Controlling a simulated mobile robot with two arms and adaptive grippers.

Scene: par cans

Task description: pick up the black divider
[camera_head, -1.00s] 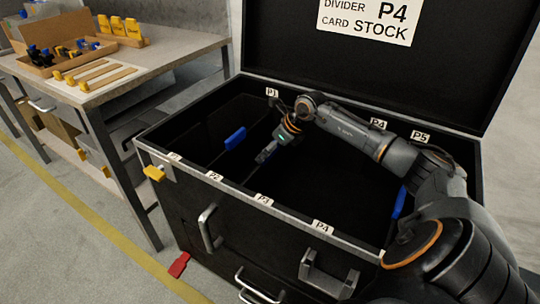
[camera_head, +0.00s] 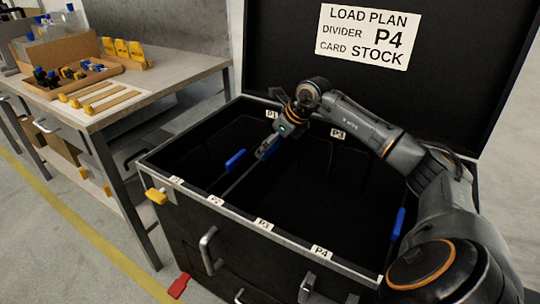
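My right gripper (camera_head: 266,151) reaches in from the right and is at this divider's top edge beside the blue tab. Its fingers are too small and dark to tell whether they are shut on it. My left gripper is not in view.
Another blue tab (camera_head: 235,160) stands to the left in the case, and one (camera_head: 398,222) at the right wall. The open lid's card (camera_head: 367,36) reads "LOAD PLAN, DIVIDER P4, CARD STOCK". A workbench (camera_head: 150,86) stands left. A red tag (camera_head: 179,286) hangs low in front.

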